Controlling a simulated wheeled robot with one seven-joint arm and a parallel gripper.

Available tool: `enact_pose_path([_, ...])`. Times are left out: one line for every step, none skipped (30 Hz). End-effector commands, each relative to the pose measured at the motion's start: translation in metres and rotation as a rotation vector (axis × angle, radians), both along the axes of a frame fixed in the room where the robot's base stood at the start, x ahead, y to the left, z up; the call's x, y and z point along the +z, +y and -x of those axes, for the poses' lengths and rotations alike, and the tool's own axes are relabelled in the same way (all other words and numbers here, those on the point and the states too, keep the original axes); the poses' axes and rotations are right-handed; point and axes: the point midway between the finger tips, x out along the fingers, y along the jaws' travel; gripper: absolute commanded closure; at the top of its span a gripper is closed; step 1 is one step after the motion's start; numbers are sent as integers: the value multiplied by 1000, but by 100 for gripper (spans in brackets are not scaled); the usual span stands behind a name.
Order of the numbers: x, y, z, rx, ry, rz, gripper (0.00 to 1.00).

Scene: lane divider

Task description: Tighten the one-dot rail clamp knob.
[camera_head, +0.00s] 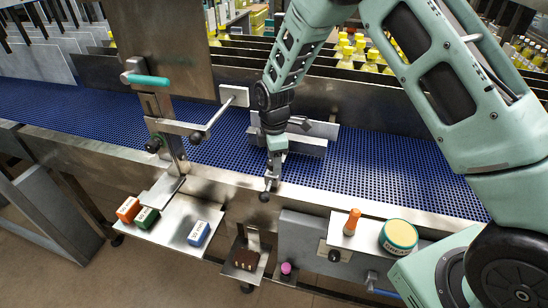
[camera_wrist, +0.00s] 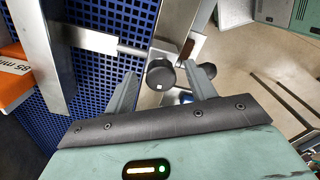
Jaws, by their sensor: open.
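A dark round clamp knob (camera_wrist: 161,75) with one small white mark on its face sits in the middle of the wrist view, on a metal clamp block (camera_wrist: 163,52) at the conveyor's edge. My gripper (camera_wrist: 160,70) is open, with one finger on each side of the knob. I cannot tell whether either finger touches it. In the head view, my gripper (camera_head: 271,168) points down at the near conveyor rail, and a dark knob (camera_head: 264,197) shows just below it. The fingers are small and partly hard to make out there.
A second clamp post with dark knobs (camera_head: 152,145) stands to the left. Along the near edge are a tray (camera_head: 178,237) with orange, green and blue blocks, a small holder (camera_head: 246,262), and a shelf with a round tin (camera_head: 398,236). The blue belt (camera_head: 375,165) is clear at right.

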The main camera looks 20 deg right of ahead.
Motion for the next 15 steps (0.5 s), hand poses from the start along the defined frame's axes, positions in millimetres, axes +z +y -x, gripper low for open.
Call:
enact_pose_path([-4, 0, 0, 1, 2, 1, 45])
enact_pose_path([-7, 0, 0, 1, 1, 1, 45])
enact_pose_path([-10, 0, 0, 1, 1, 1, 45])
enact_pose_path([-12, 0, 1, 2, 1, 1, 45])
enact_pose_path([-13, 0, 1, 2, 1, 1, 45])
enact_pose_path([-14, 0, 0, 2, 0, 0, 45])
enact_pose_path([-15, 0, 0, 2, 0, 0, 45])
enact_pose_path([-16, 0, 0, 2, -1, 0, 45])
enact_pose_path([-16, 0, 0, 2, -1, 0, 45])
enact_pose_path([-16, 0, 0, 2, -1, 0, 45])
enact_pose_path([-16, 0, 0, 2, -2, 0, 45])
enact_pose_path([-16, 0, 0, 2, -1, 0, 45])
enact_pose_path([-16, 0, 0, 1, -1, 0, 45])
enact_pose_path([-16, 0, 0, 1, -1, 0, 45])
enact_pose_path([-16, 0, 0, 1, -1, 0, 50])
